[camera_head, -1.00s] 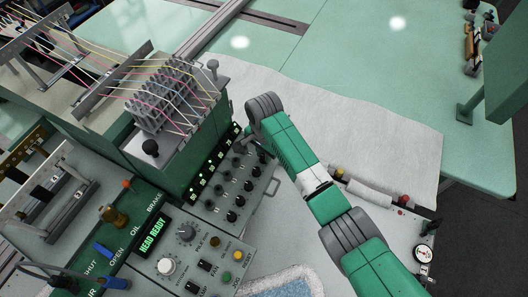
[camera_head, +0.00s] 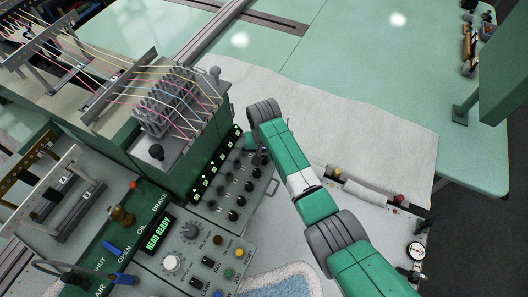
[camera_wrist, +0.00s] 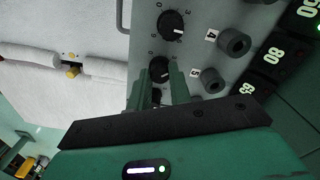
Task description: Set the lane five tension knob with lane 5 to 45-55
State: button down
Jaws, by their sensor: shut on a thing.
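In the wrist view, my gripper (camera_wrist: 161,76) has its two green fingers on either side of the dark dial knob (camera_wrist: 160,67) beside the label 5 (camera_wrist: 195,72), shut on it. The fingers hide part of this knob and its scale. A dark round fitting (camera_wrist: 213,80) stands beside label 5. The lit display (camera_wrist: 245,88) in line with it seems to read 63, turned sideways and partly cut off. In the head view, my forearm and wrist cover the far end of the knob panel (camera_head: 218,228), and the gripper tips cannot be made out.
The lane 4 dial knob (camera_wrist: 172,25) is close by, with its pointer visible. Its row's display (camera_wrist: 273,55) seems to read 80. In the head view, yarns run over the tufting head (camera_head: 165,112) beside the panel. White cloth (camera_head: 340,125) lies behind my arm.

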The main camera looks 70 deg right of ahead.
aim_at(264, 157)
jog(key=n+p, duration=0.1)
jog(key=n, duration=0.3)
jog(key=shift+r, duration=0.1)
jog(key=shift+n+p, duration=0.35)
jog(key=shift+n, duration=1.85)
jog(key=c, duration=1.3)
grip_release()
notch_tip(264, 157, up, 8)
jog(key=shift+f, duration=0.15)
